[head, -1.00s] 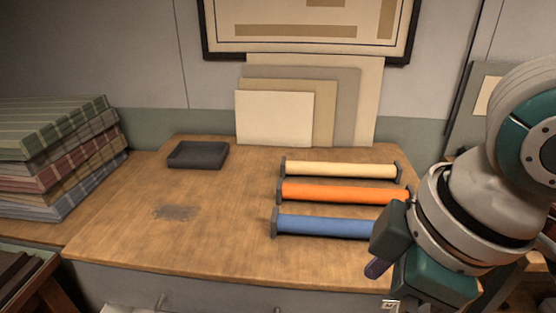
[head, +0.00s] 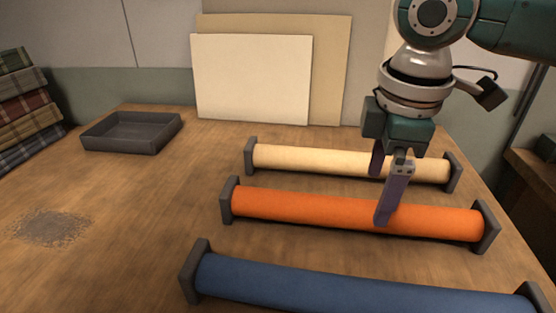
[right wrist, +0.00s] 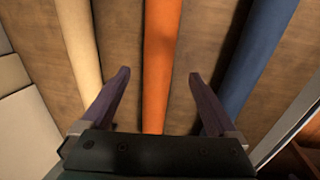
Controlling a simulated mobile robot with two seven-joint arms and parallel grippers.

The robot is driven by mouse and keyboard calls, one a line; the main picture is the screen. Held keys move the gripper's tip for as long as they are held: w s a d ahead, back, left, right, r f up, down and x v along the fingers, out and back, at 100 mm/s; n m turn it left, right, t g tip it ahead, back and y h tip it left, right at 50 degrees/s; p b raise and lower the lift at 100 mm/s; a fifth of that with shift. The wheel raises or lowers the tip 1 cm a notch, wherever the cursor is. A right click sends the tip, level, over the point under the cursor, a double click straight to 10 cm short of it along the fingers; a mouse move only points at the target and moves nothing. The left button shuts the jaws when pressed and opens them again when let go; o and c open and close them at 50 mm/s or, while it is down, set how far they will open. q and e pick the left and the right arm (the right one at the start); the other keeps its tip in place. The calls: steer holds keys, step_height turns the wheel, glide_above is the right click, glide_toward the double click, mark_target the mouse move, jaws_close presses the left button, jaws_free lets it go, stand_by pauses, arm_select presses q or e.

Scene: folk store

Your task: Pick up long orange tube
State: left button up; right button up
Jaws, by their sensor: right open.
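The long orange tube (head: 320,210) lies on the wooden table between a cream tube and a blue tube, with a dark grey end piece at each end. My right gripper (head: 385,195) is open and points down over the right half of the orange tube. In the right wrist view the orange tube (right wrist: 162,60) runs between the two spread fingers (right wrist: 160,78), with bare table showing on both sides of it. I cannot tell how high the fingertips are above it. My left gripper is not in view.
The cream tube (head: 310,158) lies behind and the blue tube (head: 330,285) in front, both parallel and close. A dark tray (head: 130,135) stands at the back left. Pale boards (head: 250,80) lean on the wall.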

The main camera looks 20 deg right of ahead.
mark_target(372, 206)
steer(key=f, duration=0.4)
steer(key=w+f, duration=0.1)
steer(key=f, duration=0.1)
steer(key=shift+d+b, duration=0.35)
jaws_close()
stand_by(0.4)
